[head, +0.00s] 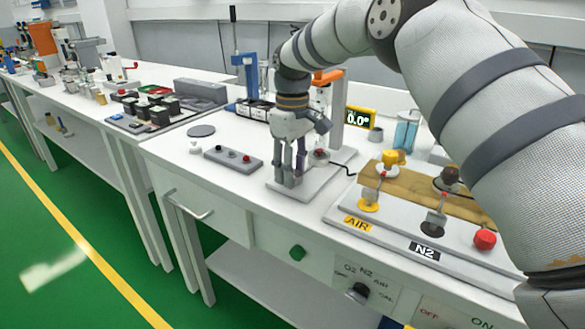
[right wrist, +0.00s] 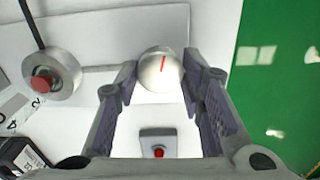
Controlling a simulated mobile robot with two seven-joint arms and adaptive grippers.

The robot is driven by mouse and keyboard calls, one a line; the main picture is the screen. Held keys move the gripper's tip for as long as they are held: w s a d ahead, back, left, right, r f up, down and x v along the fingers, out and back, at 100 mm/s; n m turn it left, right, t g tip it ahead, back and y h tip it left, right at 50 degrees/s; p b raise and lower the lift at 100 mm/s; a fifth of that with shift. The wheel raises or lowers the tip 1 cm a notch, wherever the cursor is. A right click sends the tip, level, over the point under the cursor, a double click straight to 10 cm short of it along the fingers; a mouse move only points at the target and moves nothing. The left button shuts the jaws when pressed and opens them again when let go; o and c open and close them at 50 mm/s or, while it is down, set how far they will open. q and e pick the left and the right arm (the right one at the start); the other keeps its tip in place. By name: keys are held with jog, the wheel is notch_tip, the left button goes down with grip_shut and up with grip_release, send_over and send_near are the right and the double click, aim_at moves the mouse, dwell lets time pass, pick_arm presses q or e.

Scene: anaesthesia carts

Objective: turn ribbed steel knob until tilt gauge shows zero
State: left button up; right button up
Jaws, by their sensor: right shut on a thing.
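In the right wrist view, the steel knob (right wrist: 160,70) is a round, shiny metal piece with a red line on its top. My right gripper (right wrist: 163,72) has its fingers on both sides of the knob and is shut on it. In the head view my right gripper (head: 288,178) points down at the front of a pale base plate (head: 318,186), and its fingers hide the knob. The tilt gauge (head: 361,117) is a yellow-framed black display behind it and reads 0.0°. The knob's ribs cannot be made out. My left gripper is not in view.
A grey box (head: 233,158) with a red button lies left of the plate. A round metal piece with a red top (right wrist: 52,80) and black cable is close by. The gas panel (head: 400,215) with yellow, black and red knobs is at the right. Bare tabletop lies front left.

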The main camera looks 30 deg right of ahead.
jog(key=o, duration=1.1)
jog(key=shift+o, duration=0.2)
notch_tip(320, 180, up, 12)
